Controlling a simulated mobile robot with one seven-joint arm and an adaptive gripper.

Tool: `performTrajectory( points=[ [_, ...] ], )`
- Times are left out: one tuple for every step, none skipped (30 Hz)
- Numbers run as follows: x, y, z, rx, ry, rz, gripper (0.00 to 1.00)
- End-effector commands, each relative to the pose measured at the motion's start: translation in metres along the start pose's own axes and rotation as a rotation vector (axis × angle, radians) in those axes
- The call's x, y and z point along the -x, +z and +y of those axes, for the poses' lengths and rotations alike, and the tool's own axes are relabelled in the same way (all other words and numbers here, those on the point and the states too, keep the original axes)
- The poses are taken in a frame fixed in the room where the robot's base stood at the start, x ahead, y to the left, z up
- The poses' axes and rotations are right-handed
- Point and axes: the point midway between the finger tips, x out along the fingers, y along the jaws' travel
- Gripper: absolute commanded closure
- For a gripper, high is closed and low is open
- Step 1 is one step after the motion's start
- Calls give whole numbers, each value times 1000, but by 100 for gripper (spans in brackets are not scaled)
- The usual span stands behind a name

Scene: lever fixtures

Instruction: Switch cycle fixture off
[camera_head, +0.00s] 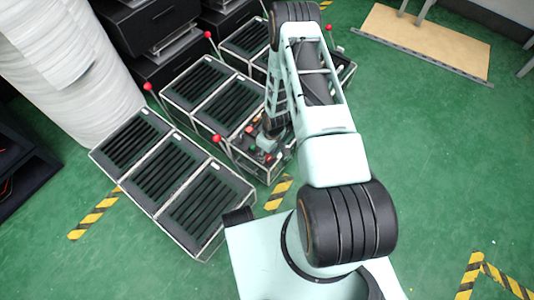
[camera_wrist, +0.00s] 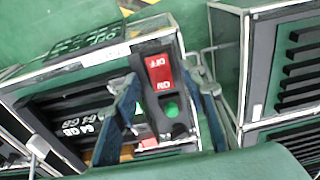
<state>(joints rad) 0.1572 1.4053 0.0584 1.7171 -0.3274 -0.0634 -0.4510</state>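A red rocker switch (camera_wrist: 158,73) marked OFF and ON, its lettering upside down, sits on a black panel in the wrist view. A round green button (camera_wrist: 171,108) is beside the ON end. My gripper (camera_wrist: 163,68) is open, one finger on each side of the switch panel. Whether a finger touches it I cannot tell. In the head view my gripper is over the fixture with red parts (camera_head: 266,152), and my arm hides much of it. Which way the switch is tipped is not clear.
Slatted black crates (camera_head: 172,180) stand close by on the left, several with red-knobbed levers (camera_head: 216,138). A white column (camera_head: 70,60) and dark cabinets stand behind. A wooden board (camera_head: 430,40) lies at the upper right.

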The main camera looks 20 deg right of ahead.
Motion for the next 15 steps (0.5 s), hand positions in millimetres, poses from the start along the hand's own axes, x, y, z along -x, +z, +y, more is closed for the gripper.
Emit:
performTrajectory(
  points=[
    [8, -1, 1, 0, 2, 2, 61],
    [13, -1, 1, 0, 1, 1, 61],
    [20, -1, 1, 0, 2, 2, 61],
    [25, -1, 1, 0, 2, 2, 61],
    [30, -1, 1, 0, 2, 2, 61],
    [37, -1, 1, 0, 1, 2, 61],
    [42, -1, 1, 0, 2, 2, 61],
    [48, -1, 1, 0, 2, 2, 61],
    [55, -1, 1, 0, 1, 1, 61],
    [60, -1, 1, 0, 1, 1, 61],
    [65, 0, 0, 0, 2, 1, 61],
    [71, -1, 1, 0, 2, 2, 61],
    [76, -1, 1, 0, 2, 2, 61],
    [80, 0, 0, 0, 1, 2, 61],
    [86, -1, 1, 0, 2, 2, 61]
  ],
)
